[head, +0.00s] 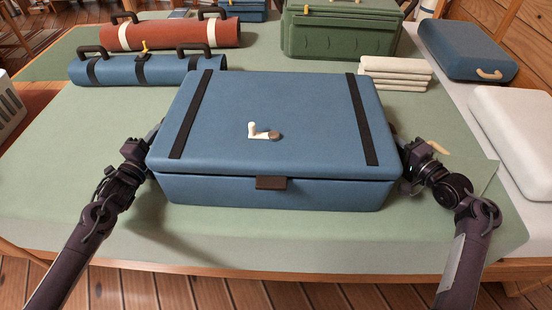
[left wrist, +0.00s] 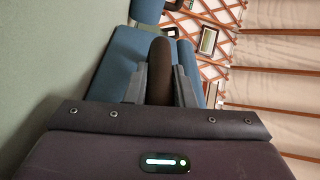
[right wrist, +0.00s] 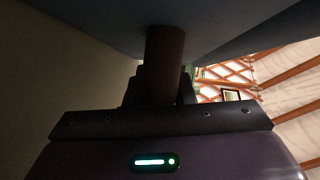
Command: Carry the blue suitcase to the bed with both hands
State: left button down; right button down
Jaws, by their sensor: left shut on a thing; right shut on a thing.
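The blue suitcase (head: 268,110), with two dark straps and a brown front clasp, is level over the green-covered surface (head: 70,180), which has a wooden front edge. Its shadow falls on the cover at the front left; I cannot tell whether its underside touches. My left gripper (head: 154,138) is at its left side, shut on a dark handle that shows in the left wrist view (left wrist: 160,65). My right gripper (head: 408,152) is at its right side, shut on a brown handle in the right wrist view (right wrist: 165,60). A small cream and brown piece (head: 262,132) lies on the lid.
Behind the suitcase are a blue roll (head: 115,70), a rust-red roll (head: 180,35), a green case (head: 340,30) and folded cream cloths (head: 395,72). A darker blue case (head: 468,48) and a white cushion (head: 515,130) are at the right. Front left cover is clear.

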pick_arm(q)
jog(key=shift+f, duration=0.1)
pick_arm(e)
jog(key=shift+f, duration=0.25)
pick_arm(q)
jog(key=c, duration=1.2)
grip_release()
jog(key=shift+s, duration=0.1)
jog(key=shift+c, duration=0.2)
pick_arm(e)
jog(key=c, duration=1.2)
grip_release()
jog(key=shift+s+r, duration=0.1)
jog(key=shift+r, duration=0.05)
jog(key=shift+c, duration=0.2)
pick_arm(q)
jog(key=v, duration=1.1)
jog(key=shift+s+a+f, duration=0.1)
jog(key=shift+s+f, duration=0.05)
jog(key=shift+s, duration=0.3)
pick_arm(e)
jog(key=shift+s+d, duration=0.25)
jog(key=shift+s, duration=0.1)
jog(key=v, duration=1.1)
